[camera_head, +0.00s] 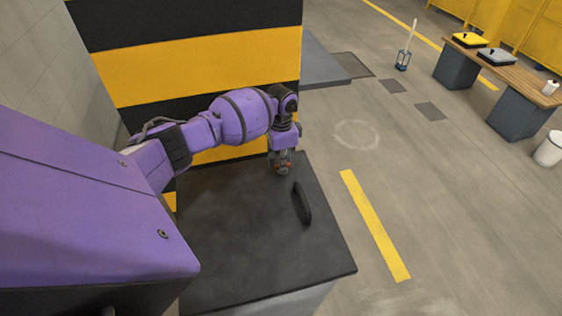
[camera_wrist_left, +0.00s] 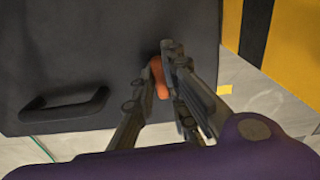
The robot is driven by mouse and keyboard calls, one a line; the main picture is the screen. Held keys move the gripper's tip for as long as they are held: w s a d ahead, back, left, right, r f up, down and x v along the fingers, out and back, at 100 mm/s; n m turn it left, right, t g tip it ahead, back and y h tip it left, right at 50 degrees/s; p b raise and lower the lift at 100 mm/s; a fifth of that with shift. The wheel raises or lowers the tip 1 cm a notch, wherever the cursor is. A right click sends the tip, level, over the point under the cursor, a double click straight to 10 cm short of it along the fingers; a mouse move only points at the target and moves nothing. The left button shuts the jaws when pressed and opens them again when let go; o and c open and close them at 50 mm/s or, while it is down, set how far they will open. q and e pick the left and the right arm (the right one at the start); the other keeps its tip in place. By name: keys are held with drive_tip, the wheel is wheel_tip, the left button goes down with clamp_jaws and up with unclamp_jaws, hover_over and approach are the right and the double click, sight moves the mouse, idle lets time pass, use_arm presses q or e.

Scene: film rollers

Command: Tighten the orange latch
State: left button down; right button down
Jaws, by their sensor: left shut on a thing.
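The orange latch (camera_wrist_left: 158,77) shows in the left wrist view between the fingers of my left gripper (camera_wrist_left: 160,85). It sits at the edge of a dark panel (camera_wrist_left: 80,50). My left gripper is shut on the latch, and the fingers hide part of it. My right gripper is not in view.
A black handle (camera_head: 302,203) stands on the black top, right of my left gripper; it also shows in the left wrist view (camera_wrist_left: 62,108). A black and yellow striped block (camera_head: 200,65) rises behind the arm. Open floor (camera_head: 450,200) lies to the right.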

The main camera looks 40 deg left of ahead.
use_arm(q)
drive_tip(key=c, duration=1.8)
unclamp_jaws()
drive_tip(key=shift+o, duration=0.2)
wheel_tip(320, 180, up, 12)
